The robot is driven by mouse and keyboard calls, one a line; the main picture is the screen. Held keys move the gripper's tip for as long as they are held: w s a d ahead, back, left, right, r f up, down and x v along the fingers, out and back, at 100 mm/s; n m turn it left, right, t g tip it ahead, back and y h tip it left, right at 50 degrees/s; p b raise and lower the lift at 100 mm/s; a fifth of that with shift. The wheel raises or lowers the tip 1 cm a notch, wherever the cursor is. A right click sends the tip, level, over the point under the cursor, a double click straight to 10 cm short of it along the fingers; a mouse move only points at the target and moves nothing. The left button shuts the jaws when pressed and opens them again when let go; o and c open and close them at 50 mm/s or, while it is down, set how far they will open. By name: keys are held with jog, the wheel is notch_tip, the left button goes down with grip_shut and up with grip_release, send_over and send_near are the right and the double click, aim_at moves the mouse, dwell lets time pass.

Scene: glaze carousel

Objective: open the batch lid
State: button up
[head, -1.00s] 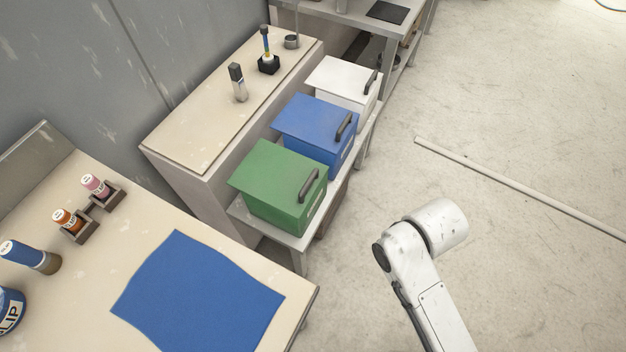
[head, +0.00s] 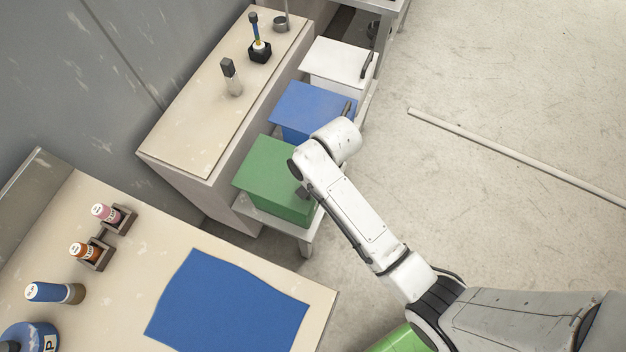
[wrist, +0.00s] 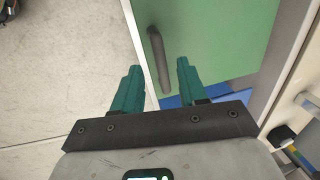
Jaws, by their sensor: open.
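Three lidded bins stand in a row on a low shelf: a green one (head: 265,172), a blue one (head: 300,103) and a white one (head: 335,60). All their lids look shut. In the wrist view the green lid (wrist: 225,35) fills the upper right, with its dark bar handle (wrist: 158,58) near the lid's edge. My gripper (wrist: 158,66) is open, and the handle shows between its two teal fingers in the picture. I cannot tell whether the fingers are level with it or touch it. In the head view my arm hides the gripper and most of the green handle.
A beige cabinet (head: 195,110) stands left of the bins, bearing a small bottle (head: 231,77) and a black holder (head: 260,52). A worktable in front carries a blue cloth (head: 230,305) and several glaze jars. The floor to the right is clear except for a long pale strip (head: 510,155).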

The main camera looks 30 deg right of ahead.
jog(key=shift+w+a+f, duration=0.15)
jog(key=shift+f, duration=0.85)
jog(key=shift+w+a+f, duration=0.1)
jog(key=shift+f, duration=0.85)
grip_shut()
